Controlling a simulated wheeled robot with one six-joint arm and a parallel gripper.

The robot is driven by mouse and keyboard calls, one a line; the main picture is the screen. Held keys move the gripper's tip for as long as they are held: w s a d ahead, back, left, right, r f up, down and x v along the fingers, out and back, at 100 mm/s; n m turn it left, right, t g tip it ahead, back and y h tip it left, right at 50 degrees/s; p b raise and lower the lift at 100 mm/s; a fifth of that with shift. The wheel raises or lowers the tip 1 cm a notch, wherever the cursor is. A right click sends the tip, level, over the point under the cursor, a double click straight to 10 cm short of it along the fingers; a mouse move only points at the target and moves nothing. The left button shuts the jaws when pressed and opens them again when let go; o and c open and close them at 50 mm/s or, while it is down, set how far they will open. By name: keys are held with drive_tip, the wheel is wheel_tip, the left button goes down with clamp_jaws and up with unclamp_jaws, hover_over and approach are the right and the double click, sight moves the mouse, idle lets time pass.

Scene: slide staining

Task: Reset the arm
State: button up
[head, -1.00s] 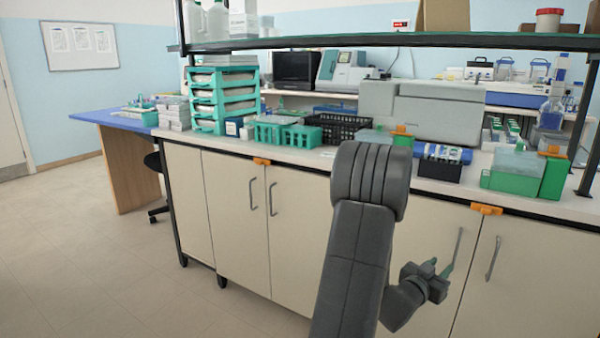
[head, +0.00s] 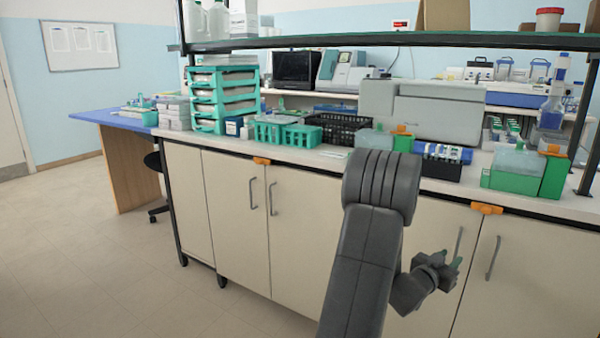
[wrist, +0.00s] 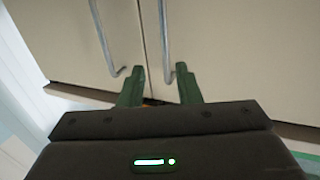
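My arm is folded in front of the bench cabinets in the head view. My gripper (head: 449,259) is at its lower right, low in front of the cabinet doors. In the wrist view my gripper (wrist: 159,80) shows two green fingers held apart with nothing between them. Beyond the fingers are cream cabinet doors (wrist: 225,50) with metal handles (wrist: 166,45). The fingertips appear close to the handles in that view, but I cannot tell the exact gap.
The white bench top (head: 330,158) holds green racks (head: 302,136), a black basket (head: 340,127), a grey instrument (head: 440,110) and a blue-and-white rack (head: 443,153). A shelf (head: 370,40) runs above. Floor at the left (head: 100,260) is clear.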

drive_tip(key=s+a+m+g+h+p, duration=0.1)
drive_tip(key=s+a+m+g+p, duration=0.1)
drive_tip(key=a, duration=0.9)
drive_tip(key=s+a+m+g+h+p, duration=0.2)
drive_tip(key=s+a, duration=0.5)
drive_tip(key=a, duration=0.5)
drive_tip(key=shift+s+g+p, duration=0.25)
drive_tip(key=shift+g+p, duration=0.45)
drive_tip(key=shift+g, duration=0.2)
drive_tip(key=shift+s+d, duration=0.1)
